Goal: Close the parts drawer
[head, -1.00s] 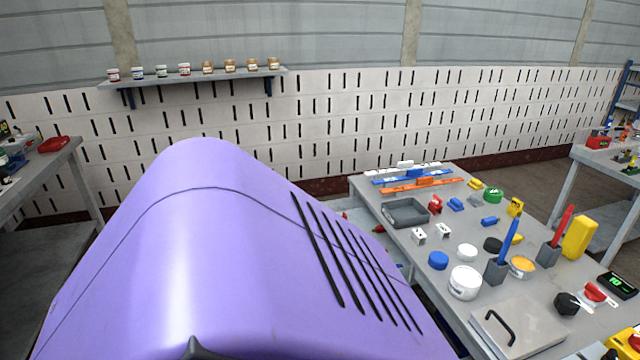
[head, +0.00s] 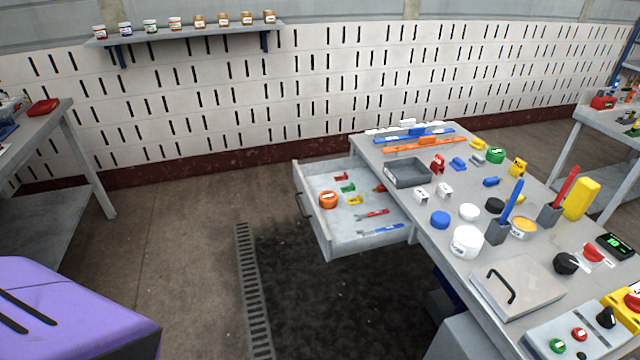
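The parts drawer (head: 372,243) is pulled out from the left side of the grey workbench (head: 462,228). Its dark handle (head: 304,205) is on the front panel, facing left. Inside it lie an orange round part (head: 328,200), several small red, green and yellow parts, a red-handled tool (head: 372,215) and a blue tool (head: 382,230). A purple cover, seemingly part of my own arm, fills the lower left corner. Neither of my grippers is in view.
A grey tray (head: 408,174), cups with pens, jars and a hatch with a black handle (head: 500,286) stand on the workbench. Floor left of the drawer is free, with a drain grate (head: 252,290). Another table (head: 50,125) stands at left, and a wall shelf (head: 190,33) holds jars.

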